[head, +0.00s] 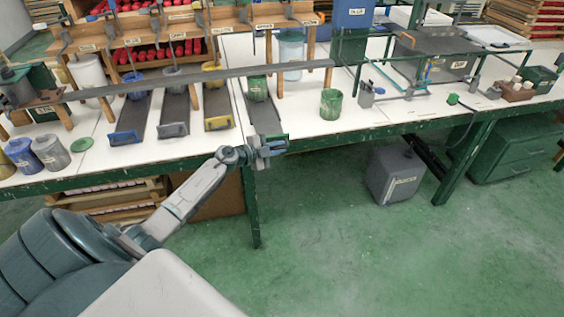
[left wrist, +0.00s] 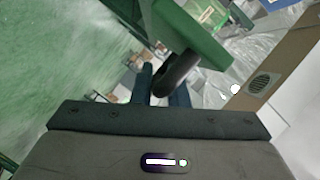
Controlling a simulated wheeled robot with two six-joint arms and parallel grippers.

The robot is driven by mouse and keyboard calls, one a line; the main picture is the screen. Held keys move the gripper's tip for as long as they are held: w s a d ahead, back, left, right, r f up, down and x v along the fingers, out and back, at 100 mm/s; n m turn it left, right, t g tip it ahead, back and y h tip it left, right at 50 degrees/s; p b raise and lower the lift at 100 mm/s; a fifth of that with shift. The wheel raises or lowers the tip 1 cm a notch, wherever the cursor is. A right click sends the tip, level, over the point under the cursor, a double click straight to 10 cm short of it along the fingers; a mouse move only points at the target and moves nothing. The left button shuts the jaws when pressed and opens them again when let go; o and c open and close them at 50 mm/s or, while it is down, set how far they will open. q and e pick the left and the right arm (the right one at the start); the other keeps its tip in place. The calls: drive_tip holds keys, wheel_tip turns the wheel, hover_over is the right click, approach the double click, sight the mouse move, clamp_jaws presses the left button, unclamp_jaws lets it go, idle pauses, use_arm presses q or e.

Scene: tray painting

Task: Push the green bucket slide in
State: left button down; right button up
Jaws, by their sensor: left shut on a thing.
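The green bucket slide (head: 263,117) is a dark strip with a green front end, running from under the rack to the table's front edge. A green bucket (head: 257,90) stands on its rear part. My left gripper (head: 277,146) is at the slide's front end, at the table edge. In the left wrist view, the green front plate (left wrist: 195,32) is close above the fingers, and the dark handle (left wrist: 178,72) lies at the fingertips (left wrist: 163,88). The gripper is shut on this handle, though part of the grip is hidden. My right gripper is out of view.
The blue slide (head: 125,138), grey slide (head: 172,130) and yellow slide (head: 219,123) lie to the left. A green pot (head: 331,104) stands to the right. A long grey bar (head: 200,77) crosses above the slides. The floor (head: 330,250) before the table is clear.

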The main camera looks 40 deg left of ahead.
use_arm(q)
drive_tip(key=shift+w+a+f+b, duration=0.1)
drive_tip(key=shift+w+a+b, duration=0.25)
drive_tip(key=shift+w+a, duration=0.8)
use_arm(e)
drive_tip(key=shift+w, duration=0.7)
use_arm(q)
drive_tip(key=shift+s+a, duration=0.1)
drive_tip(key=c, duration=1.5)
unclamp_jaws()
